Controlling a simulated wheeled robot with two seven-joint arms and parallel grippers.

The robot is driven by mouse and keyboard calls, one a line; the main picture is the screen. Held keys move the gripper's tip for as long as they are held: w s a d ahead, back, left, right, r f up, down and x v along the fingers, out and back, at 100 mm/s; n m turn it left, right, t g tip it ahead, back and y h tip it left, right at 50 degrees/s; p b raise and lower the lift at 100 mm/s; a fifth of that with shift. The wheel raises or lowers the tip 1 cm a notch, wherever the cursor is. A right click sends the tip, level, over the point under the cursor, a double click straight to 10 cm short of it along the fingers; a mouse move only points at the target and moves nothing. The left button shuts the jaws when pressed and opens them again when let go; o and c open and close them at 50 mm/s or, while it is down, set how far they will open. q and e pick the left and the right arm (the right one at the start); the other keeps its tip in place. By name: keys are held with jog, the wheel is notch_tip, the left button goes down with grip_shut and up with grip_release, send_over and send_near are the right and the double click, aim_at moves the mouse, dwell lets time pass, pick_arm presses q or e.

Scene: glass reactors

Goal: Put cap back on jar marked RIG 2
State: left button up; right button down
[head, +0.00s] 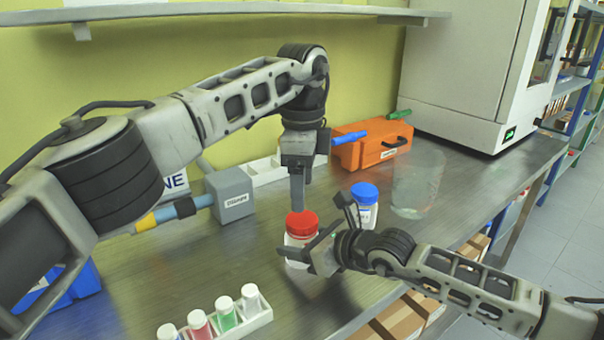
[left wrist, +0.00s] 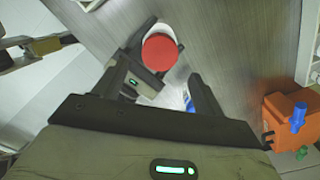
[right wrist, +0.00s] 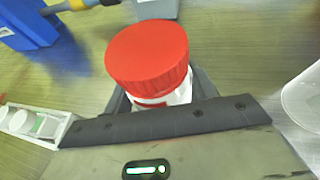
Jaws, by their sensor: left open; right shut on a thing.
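A white jar (head: 293,253) with a red cap (head: 301,224) stands on the steel bench. In the right wrist view the red cap (right wrist: 148,56) sits on top of the jar (right wrist: 180,97); I cannot tell whether it is screwed tight. My right gripper (head: 312,240) is shut on the jar's body below the cap. My left gripper (head: 298,205) points down from above, open, with its fingers at the red cap. In the left wrist view the cap (left wrist: 160,51) shows between the open fingers. No RIG 2 marking is readable on this jar.
A blue-capped jar (head: 365,200) stands just behind my right gripper. A clear glass vessel (head: 416,185) is to the right. A grey clamp block (head: 230,194), an orange box (head: 371,146) and a white rack (head: 255,318) of small vials are nearby. The bench's front edge is close.

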aim_at(303, 218)
pick_arm(q)
notch_tip(303, 218, down, 7)
jog(key=shift+r, duration=0.2)
jog(key=c, duration=1)
jog(key=m, duration=1.1)
jog(key=shift+m, duration=0.4)
jog(key=m, duration=0.4)
jog(key=o, duration=1.1)
